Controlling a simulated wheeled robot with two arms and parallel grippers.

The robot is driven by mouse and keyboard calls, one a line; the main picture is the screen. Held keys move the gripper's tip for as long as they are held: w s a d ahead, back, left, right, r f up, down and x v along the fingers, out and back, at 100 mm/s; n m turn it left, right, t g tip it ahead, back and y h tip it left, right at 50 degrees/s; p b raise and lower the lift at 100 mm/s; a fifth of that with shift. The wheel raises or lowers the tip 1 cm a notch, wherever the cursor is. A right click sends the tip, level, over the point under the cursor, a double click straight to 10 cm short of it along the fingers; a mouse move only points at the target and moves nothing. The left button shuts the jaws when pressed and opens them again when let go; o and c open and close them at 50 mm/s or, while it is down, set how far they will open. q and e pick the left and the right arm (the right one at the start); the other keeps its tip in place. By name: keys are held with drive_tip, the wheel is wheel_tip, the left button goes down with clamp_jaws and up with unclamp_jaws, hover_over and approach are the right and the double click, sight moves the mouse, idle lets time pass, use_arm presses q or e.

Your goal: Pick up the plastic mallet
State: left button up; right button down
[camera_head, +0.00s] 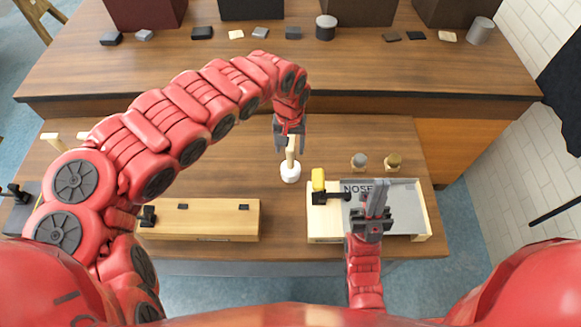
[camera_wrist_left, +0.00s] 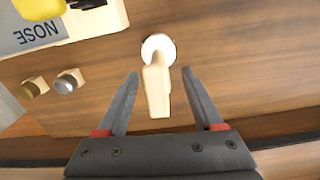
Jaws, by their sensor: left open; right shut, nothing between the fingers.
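A mallet with a white head (camera_head: 290,174) and a pale wooden handle stands head-down on the wooden table, its handle pointing up. It also shows in the left wrist view, with the handle (camera_wrist_left: 157,92) between the fingers and the white head beyond the fingertips. My left gripper (camera_head: 289,147) is open around the handle from above; gaps show on both sides in the wrist view. My right gripper (camera_head: 377,190) is shut and empty, over the grey panel marked NOSE.
The tray with the NOSE panel (camera_head: 408,200) holds a yellow-and-black item (camera_head: 318,180) at its left end. Two small knobs (camera_head: 359,160) (camera_head: 393,162) stand behind it. A wooden box (camera_head: 225,220) lies at left. A higher counter (camera_head: 280,75) with small blocks runs behind.

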sight(291, 161)
use_arm(q)
drive_tip(key=f, duration=0.3)
drive_tip(key=shift+d+f+p, duration=0.1)
drive_tip(key=shift+d+p, duration=0.15)
drive_tip(key=shift+p, duration=0.15)
drive_tip(key=shift+a+f, duration=0.1)
drive_tip(key=shift+f, duration=0.3)
clamp_jaws()
